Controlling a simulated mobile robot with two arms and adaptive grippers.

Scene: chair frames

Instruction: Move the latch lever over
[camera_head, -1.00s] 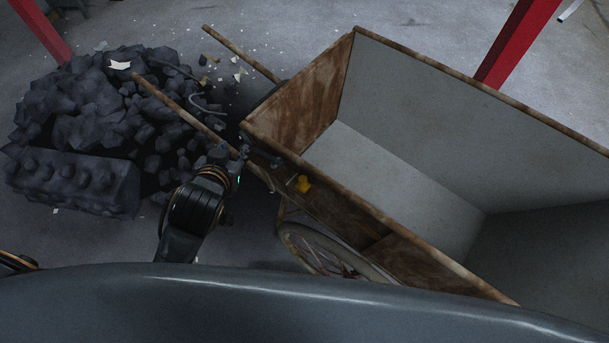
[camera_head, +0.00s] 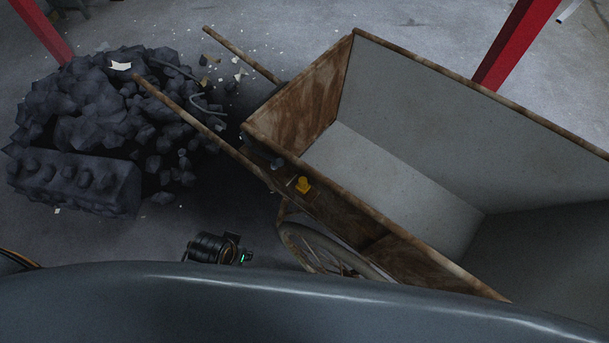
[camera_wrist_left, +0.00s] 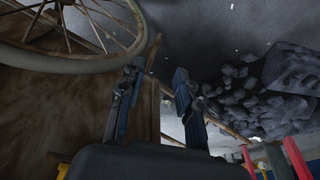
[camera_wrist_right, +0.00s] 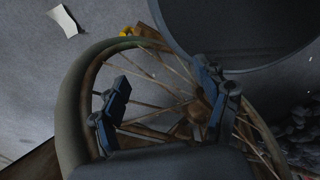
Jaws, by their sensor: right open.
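A small yellow latch piece (camera_head: 303,184) sits on the rusty outer side of the cart (camera_head: 420,258), just below the rim. A small dark knob (camera_head: 277,163) is left of it; I cannot tell which part is the lever. My left gripper (camera_wrist_left: 157,78) is open and empty in the left wrist view, with the cart's side and wheel to the left. In the head view an arm's end shows low, left of the wheel, apart from the latch. My right gripper (camera_wrist_right: 161,76) is open in front of the spoked wheel (camera_wrist_right: 85,85); the head view hides it.
The cart wheel (camera_head: 325,250) stands below the latch. Two wooden shafts (camera_head: 205,120) reach out from the cart's front end. A pile of dark lumps (camera_head: 85,105) and a dark engine block (camera_head: 75,183) lie at left.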

